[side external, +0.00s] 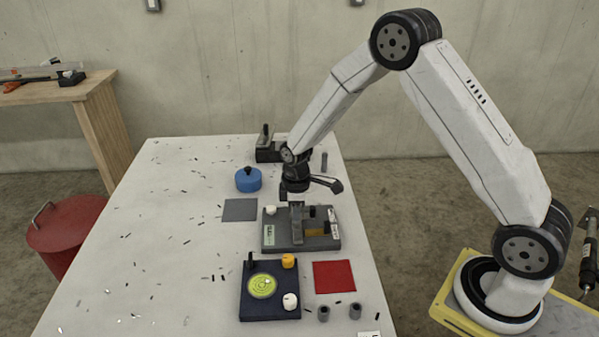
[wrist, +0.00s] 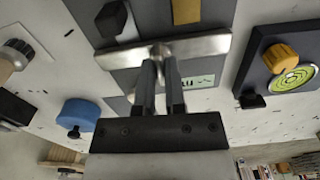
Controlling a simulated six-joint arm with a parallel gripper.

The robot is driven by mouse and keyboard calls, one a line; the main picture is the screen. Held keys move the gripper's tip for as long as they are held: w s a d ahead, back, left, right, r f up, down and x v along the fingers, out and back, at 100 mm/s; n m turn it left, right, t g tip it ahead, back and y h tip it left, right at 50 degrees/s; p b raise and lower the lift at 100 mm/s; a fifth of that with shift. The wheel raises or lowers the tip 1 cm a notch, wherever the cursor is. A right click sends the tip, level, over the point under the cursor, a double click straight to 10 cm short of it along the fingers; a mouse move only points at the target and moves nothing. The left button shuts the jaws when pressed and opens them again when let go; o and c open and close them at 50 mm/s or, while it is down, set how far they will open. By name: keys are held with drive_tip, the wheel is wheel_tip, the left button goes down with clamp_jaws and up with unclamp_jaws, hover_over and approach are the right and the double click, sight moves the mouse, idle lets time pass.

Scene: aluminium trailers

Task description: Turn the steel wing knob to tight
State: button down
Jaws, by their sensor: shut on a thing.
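The steel wing knob (wrist: 207,46) is a long silvery bar that lies across the upper middle of the wrist view. It sits over a grey base plate (side external: 270,246), and in the side view the knob (side external: 298,228) stands near the middle of that plate. My gripper (wrist: 160,58) is shut on the middle of the bar, with one finger on either side of its centre. In the side view my gripper (side external: 297,204) points down at the knob. The fingertips hide the centre of the knob. Label markings on the plate are too small to read.
On the plate are a black block (side external: 320,212), a brass block (side external: 315,232) and a white knob (side external: 271,210). In front is a dark blue base (side external: 270,311) with a green dial and a yellow knob. A blue round thing (side external: 248,180) stands behind left. The table's left side is mostly clear.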

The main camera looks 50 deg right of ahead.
drive_tip(key=m, duration=0.7)
drive_tip(key=shift+m, duration=0.4)
drive_tip(key=m, duration=0.4)
drive_tip(key=shift+m, duration=2.3)
drive_tip(key=c, duration=0.7)
unclamp_jaws()
drive_tip(key=shift+r, duration=0.1)
